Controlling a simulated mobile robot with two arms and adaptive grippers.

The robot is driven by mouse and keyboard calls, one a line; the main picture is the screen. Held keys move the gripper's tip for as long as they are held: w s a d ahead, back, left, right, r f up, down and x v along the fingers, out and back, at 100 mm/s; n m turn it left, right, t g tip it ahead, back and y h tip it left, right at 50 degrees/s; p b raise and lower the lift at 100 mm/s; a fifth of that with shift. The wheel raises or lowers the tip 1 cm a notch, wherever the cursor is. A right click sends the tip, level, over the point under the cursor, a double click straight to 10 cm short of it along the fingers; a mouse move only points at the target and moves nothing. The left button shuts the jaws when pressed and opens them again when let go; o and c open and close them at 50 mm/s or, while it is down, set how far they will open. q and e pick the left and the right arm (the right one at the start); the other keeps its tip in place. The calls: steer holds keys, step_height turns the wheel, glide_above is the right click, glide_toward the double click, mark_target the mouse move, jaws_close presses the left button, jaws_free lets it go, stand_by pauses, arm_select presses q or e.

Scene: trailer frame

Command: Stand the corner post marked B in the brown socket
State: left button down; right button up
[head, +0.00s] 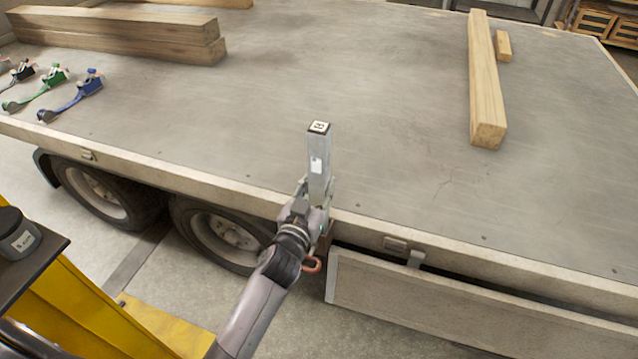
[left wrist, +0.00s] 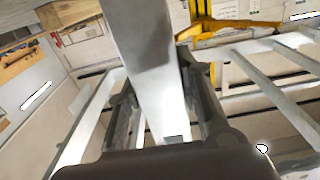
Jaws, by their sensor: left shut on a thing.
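The corner post (head: 319,158) is a grey metal bar with a white cap that bears a dark letter, which looks like B. It stands close to upright at the near edge of the trailer bed. My left gripper (head: 317,196) is shut on its lower part. In the left wrist view the post (left wrist: 150,60) runs between the two dark fingers of my left gripper (left wrist: 160,95). A small brown patch (head: 325,243) shows below the gripper at the trailer's side; it may be the brown socket, mostly hidden by my arm. I cannot tell whether the post's foot is in it. My right gripper is out of view.
The trailer bed (head: 300,80) is clear around the post. Timber beams lie at the back left (head: 120,35) and right (head: 485,80). Several ratchet straps (head: 75,95) lie at the left. A lowered side board (head: 450,315) hangs at the near right; a red-orange ring (head: 312,265) is beside it.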

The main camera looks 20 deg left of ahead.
arm_select(q)
steer(key=shift+r, duration=0.1)
steer(key=c, duration=1.2)
jaws_free()
steer(key=shift+o, duration=0.7)
